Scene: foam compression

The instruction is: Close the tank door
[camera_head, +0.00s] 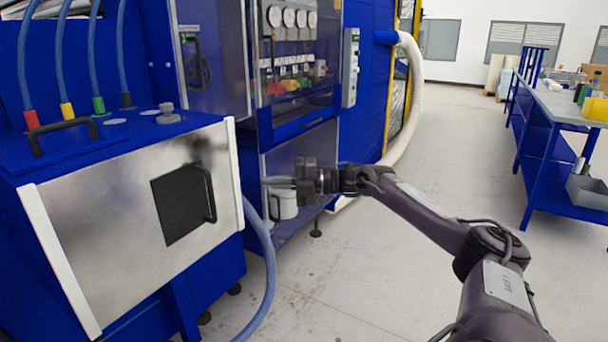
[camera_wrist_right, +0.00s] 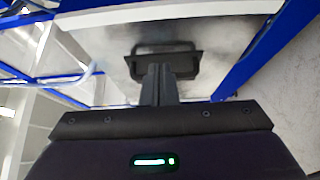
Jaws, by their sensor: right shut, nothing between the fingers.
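The tank (camera_head: 130,220) is a blue box with a bare metal front at the left of the head view. Its door (camera_head: 178,208) is a dark square panel in that front, with a black bar handle (camera_head: 210,195) at its right edge. I cannot tell for sure whether the panel is fully flush. My right gripper (camera_head: 279,181) is to the right of the door, apart from it, with its fingers pointing left. In the right wrist view the fingers (camera_wrist_right: 159,82) are together and empty, and the door (camera_wrist_right: 185,64) and handle (camera_wrist_right: 165,46) show beyond them. My left gripper is out of view.
A blue cabinet with gauges (camera_head: 290,18) stands behind the tank, with a white bucket (camera_head: 284,204) on its lower shelf. A blue hose (camera_head: 268,285) hangs beside the tank. A blue workbench (camera_head: 550,105) is at the right; the floor between is clear.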

